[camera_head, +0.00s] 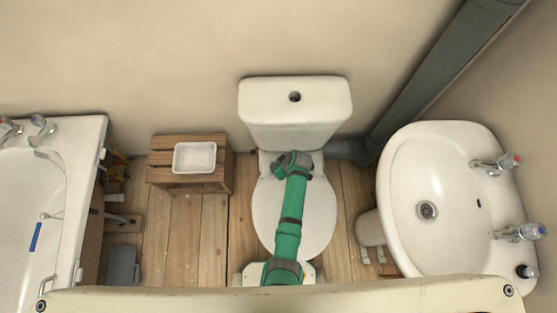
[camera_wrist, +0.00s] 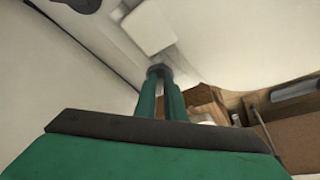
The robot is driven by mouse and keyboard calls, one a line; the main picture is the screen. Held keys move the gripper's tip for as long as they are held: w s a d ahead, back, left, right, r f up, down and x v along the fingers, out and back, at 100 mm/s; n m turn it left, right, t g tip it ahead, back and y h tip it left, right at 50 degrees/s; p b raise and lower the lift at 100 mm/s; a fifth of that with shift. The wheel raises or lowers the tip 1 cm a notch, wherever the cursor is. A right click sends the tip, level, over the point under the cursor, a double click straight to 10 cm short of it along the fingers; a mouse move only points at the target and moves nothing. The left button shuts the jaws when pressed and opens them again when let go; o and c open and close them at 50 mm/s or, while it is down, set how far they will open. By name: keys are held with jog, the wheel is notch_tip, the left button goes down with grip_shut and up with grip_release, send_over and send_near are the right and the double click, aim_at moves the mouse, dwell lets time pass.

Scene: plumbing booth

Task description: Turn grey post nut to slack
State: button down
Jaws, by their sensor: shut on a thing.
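My gripper (camera_wrist: 160,73) shows in the wrist view as two green fingers close together, reaching up and away from the dark-edged green palm. Their tips are shut around a small dark grey piece, which I take to be the grey post nut (camera_wrist: 158,69); the fingers cover most of it. It sits close under a pale surface with a white block. In the head view my green arm reaches over the white toilet (camera_head: 296,105) toward the cistern's base. There the fingers and the nut are hidden behind the arm.
A wooden box (camera_head: 220,178) with a white dish (camera_head: 194,157) stands left of the toilet. A washbasin (camera_head: 408,190) is at the right and a bathtub (camera_head: 75,215) at the left. A thick grey pipe (camera_head: 430,72) runs down the wall. Some plank floor between is bare.

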jog(key=shift+s+d+f+n+g, duration=0.1)
jog(key=shift+d+f+n+g, duration=0.15)
jog(key=shift+n, duration=0.45)
jog(key=c, duration=1.8)
grip_release()
jog(key=shift+a, duration=0.1)
jog(key=shift+r, duration=0.15)
jog(key=v, duration=1)
jog(key=shift+d+r, duration=0.25)
jog(key=shift+d, duration=0.05)
